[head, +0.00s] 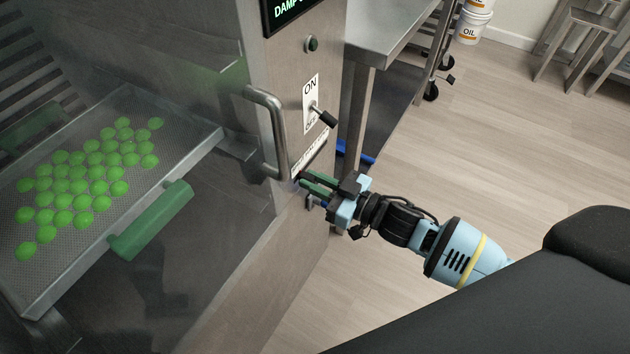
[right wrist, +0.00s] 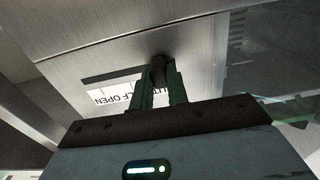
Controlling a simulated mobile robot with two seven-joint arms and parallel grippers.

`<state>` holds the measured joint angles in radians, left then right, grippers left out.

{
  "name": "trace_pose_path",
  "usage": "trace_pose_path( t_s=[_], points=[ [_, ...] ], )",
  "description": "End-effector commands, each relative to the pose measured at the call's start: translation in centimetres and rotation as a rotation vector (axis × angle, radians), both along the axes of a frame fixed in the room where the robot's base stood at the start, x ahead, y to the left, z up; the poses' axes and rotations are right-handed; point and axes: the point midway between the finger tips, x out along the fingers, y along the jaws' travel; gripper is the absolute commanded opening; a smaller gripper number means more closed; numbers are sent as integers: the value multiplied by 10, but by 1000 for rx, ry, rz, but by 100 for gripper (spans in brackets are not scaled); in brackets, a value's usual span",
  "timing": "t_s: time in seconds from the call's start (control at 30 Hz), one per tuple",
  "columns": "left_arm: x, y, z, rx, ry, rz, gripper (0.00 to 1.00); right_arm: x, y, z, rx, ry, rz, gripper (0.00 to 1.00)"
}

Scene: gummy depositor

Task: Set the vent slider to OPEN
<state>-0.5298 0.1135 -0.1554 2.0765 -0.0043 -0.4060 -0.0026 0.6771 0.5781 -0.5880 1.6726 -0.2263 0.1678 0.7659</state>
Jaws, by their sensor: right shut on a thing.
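The vent slider is on the narrow steel side panel of the machine. Its white label (head: 310,152) shows in the head view below the ON switch, and the label (right wrist: 110,96) shows upside down in the right wrist view, with OPEN at the left. A dark slot runs beside the label. The black slider knob (right wrist: 159,68) stands at the right of the visible slot, away from OPEN. My right gripper (head: 304,184) is shut on this knob, its green fingers (right wrist: 161,86) on either side. Fingers cover part of the label. My left gripper is out of view.
A bent metal door handle (head: 268,128) stands out left of the slider. A lever switch (head: 322,116) juts out above it. A tray (head: 190,143) of green gummies lies behind the clear door.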

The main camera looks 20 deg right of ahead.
Motion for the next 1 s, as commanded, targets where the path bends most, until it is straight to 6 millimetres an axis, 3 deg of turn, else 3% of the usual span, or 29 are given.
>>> trace_pose_path(
  t_s=[0.4, 0.87, 0.9, 1.0],
  points=[
    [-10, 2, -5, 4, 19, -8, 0, 56, -71, 0, -5, -2, -5, 0],
    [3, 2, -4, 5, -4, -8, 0, 65, -84, 1, -2, 0, -9, 0],
    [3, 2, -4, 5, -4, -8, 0, 65, -84, 1, -2, 0, -10, 21],
    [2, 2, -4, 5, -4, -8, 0, 65, -84, 1, -2, 0, -9, 34]
  ],
)
